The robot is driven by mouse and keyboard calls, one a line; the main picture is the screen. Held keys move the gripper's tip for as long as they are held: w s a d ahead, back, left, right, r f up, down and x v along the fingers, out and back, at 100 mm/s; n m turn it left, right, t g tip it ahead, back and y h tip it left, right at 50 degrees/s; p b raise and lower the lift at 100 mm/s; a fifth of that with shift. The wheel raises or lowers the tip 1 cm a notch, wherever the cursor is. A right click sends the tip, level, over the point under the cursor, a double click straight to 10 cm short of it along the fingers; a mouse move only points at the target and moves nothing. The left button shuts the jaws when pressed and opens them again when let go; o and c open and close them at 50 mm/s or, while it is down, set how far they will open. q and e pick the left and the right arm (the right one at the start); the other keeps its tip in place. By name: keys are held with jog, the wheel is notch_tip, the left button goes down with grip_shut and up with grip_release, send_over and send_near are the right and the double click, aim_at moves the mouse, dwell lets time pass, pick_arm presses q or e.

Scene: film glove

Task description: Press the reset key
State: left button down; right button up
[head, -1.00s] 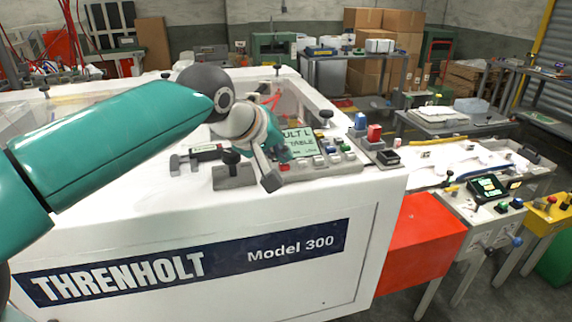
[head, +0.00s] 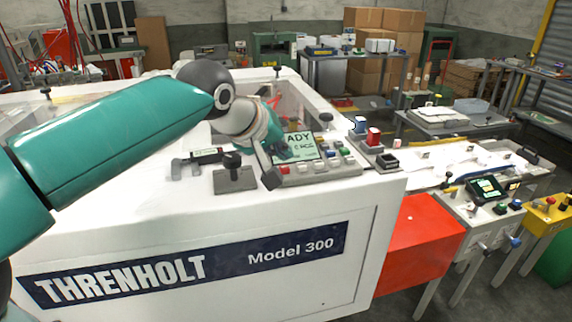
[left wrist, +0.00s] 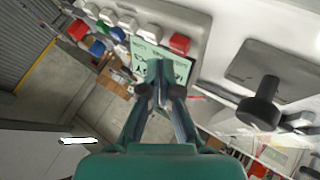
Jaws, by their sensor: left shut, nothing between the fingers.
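The control panel (head: 318,170) sits on the front right of the white machine top. Its screen (head: 306,146) shows text ending in "ADY", partly hidden by my left gripper. Several keys stand along it, including a red key (head: 285,170) at the near left, which shows beside the screen in the left wrist view (left wrist: 180,43). Key labels are too small to read, so I cannot tell which is reset. My right gripper is out of view.
A black knob on a grey plate (head: 235,178) stands left of my gripper. Blue and red switches (head: 373,137) stand right of the panel. A conveyor with white pieces (head: 455,165) and a second control box (head: 488,190) lie further right.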

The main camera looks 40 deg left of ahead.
aim_at(283, 168)
pick_arm(q)
jog(key=shift+r, duration=0.1)
notch_tip(283, 168, up, 5)
jog(key=p, duration=0.4)
jog(key=shift+w, duration=0.1)
dwell(0.9)
